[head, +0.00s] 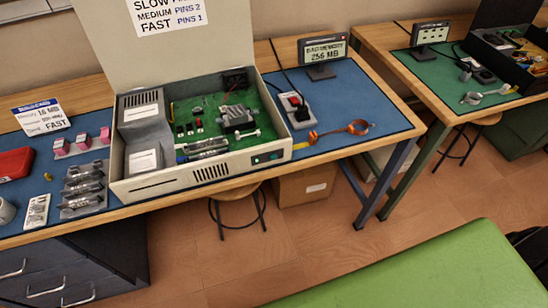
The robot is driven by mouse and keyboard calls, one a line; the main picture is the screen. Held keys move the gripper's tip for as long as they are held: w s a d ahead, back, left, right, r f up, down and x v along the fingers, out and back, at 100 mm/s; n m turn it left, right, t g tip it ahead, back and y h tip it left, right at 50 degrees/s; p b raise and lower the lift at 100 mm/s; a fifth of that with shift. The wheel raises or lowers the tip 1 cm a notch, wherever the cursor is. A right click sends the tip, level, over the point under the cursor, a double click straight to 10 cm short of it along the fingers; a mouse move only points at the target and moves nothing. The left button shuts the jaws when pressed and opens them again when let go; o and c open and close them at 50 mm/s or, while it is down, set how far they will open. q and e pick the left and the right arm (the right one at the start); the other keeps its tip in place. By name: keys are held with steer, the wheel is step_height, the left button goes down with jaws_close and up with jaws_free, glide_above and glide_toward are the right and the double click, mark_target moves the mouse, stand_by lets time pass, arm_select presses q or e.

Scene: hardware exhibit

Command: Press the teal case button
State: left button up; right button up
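An open beige computer case (150,187) stands on the blue mat of the long workbench, its lid raised at the back. Its front face has a dark strip near the right end with a small teal button (258,159). The strip faces the open floor, and nothing covers it. The button is too small to tell whether it is pressed in. Neither of my grippers is in view.
Memory sticks (84,188) and a red box (15,164) are left. A stool (238,195) stands below. A green surface (430,275) fills the lower right.

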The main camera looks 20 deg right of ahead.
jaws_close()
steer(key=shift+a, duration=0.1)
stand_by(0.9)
